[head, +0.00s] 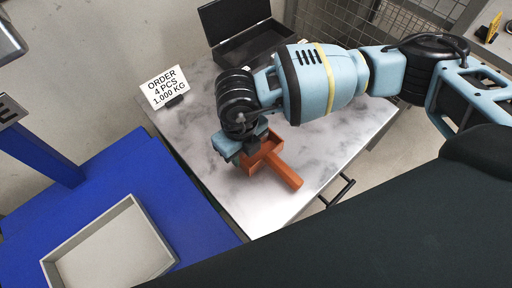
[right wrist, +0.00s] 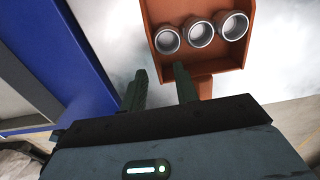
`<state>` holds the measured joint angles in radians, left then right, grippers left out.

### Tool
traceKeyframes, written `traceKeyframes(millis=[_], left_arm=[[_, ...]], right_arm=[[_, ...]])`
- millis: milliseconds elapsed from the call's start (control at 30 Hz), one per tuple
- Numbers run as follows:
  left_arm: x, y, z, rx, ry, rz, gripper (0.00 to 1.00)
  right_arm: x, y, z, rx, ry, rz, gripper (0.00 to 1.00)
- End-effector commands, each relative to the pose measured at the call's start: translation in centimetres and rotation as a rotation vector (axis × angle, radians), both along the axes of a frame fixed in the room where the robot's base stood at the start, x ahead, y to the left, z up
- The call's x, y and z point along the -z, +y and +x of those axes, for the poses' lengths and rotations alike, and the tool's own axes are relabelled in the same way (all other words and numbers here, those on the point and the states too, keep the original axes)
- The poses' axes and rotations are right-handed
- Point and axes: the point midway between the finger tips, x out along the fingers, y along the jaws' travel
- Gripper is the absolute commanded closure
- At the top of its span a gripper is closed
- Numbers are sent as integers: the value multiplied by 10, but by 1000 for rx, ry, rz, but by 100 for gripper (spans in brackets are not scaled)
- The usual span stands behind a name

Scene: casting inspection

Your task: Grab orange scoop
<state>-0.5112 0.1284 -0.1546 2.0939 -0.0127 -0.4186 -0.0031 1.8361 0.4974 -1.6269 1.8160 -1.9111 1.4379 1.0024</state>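The orange scoop (head: 285,172) lies on the marble-look table, with its handle pointing to the lower right in the head view. In the right wrist view its tray (right wrist: 195,55) holds three grey metal rings (right wrist: 200,34), and its handle (right wrist: 204,87) shows partly behind my right-hand finger. My right gripper (head: 236,158) is at the left side of the scoop, its fingers largely hidden in the head view. In the right wrist view the right gripper (right wrist: 161,72) is open, with nothing seen between its fingers.
The table (head: 190,135) also bears an order sign (head: 164,88) and an open black case (head: 245,45) at the back. A blue bench (head: 110,185) with a grey tray (head: 110,250) stands at left. A wire mesh (head: 375,25) is behind.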

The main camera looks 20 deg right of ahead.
Motion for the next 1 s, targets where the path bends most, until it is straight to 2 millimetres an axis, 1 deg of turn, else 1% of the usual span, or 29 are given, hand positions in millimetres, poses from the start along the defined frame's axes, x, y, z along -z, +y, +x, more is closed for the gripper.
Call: traceKeyframes(millis=[33, 100, 200, 333, 533, 767, 1000], left_arm=[[2, 0, 0, -1, 1, 0, 100], [4, 0, 0, -1, 1, 1, 100], [5, 0, 2, -1, 0, 0, 100], [5, 0, 4, -1, -5, 1, 100], [3, 0, 7, -2, -11, 1, 100], [3, 0, 7, -2, -11, 1, 100], [4, 0, 4, -1, -6, 1, 100]], right_arm=[[10, 2, -1, -1, 2, -2, 70], [20, 4, -1, 0, 3, -1, 70], [30, 4, -1, 0, 2, 0, 70], [36, 4, 0, 0, 1, 0, 70], [36, 4, -1, -1, 1, 0, 70], [36, 4, -1, -1, 1, 1, 100], [34, 4, 0, -1, -2, 2, 100]])
